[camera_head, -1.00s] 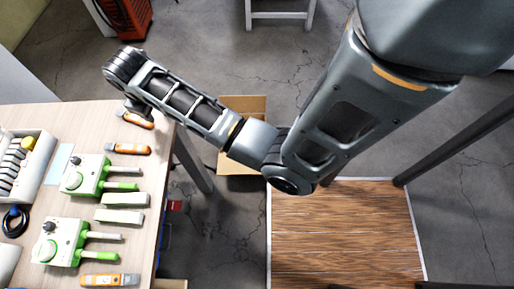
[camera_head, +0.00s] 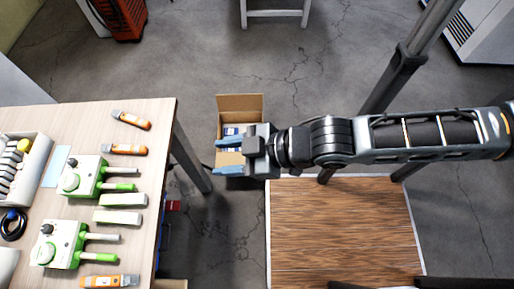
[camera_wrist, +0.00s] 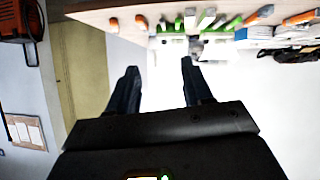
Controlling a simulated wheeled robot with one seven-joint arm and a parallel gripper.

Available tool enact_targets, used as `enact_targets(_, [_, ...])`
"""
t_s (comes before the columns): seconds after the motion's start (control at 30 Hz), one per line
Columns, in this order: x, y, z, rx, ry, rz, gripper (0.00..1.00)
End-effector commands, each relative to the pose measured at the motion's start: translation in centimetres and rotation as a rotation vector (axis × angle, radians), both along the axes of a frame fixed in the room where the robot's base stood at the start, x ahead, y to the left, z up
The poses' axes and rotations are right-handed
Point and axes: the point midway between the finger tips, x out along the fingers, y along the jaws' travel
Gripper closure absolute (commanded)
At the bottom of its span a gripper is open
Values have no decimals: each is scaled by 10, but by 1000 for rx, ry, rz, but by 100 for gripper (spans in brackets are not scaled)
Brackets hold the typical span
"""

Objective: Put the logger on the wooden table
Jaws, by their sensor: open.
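Several slim orange-and-grey handheld devices lie on the pale table: one at the far edge (camera_head: 131,119), one below it (camera_head: 124,149) and one at the near edge (camera_head: 109,281). I cannot tell which thing is the logger; white-and-green boxes (camera_head: 83,176) (camera_head: 60,243) with knobs also stand there. The wooden table (camera_head: 340,235), brown-planked with a pale rim, is at the lower right, its visible top bare. My gripper (camera_head: 222,156) is open and empty, between the two tables and over a cardboard box. In the wrist view, its fingers (camera_wrist: 160,68) are apart with nothing between them.
The pale table (camera_head: 100,115) also carries a white rack (camera_head: 38,172), a black cable coil (camera_head: 13,224) and pale green-edged blocks (camera_head: 122,200). The open cardboard box (camera_head: 240,103) is partly hidden by my gripper. A dark post (camera_head: 400,75) rises behind my arm.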

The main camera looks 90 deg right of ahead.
Motion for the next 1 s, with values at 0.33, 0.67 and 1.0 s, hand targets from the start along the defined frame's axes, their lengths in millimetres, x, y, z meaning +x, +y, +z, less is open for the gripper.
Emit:
enact_targets(0.33, [-56,42,95,133,-200,38,50])
enact_targets(0.67, [-59,44,104,144,-220,38,50])
enact_targets(1.0, [-59,44,104,144,-220,38,50])
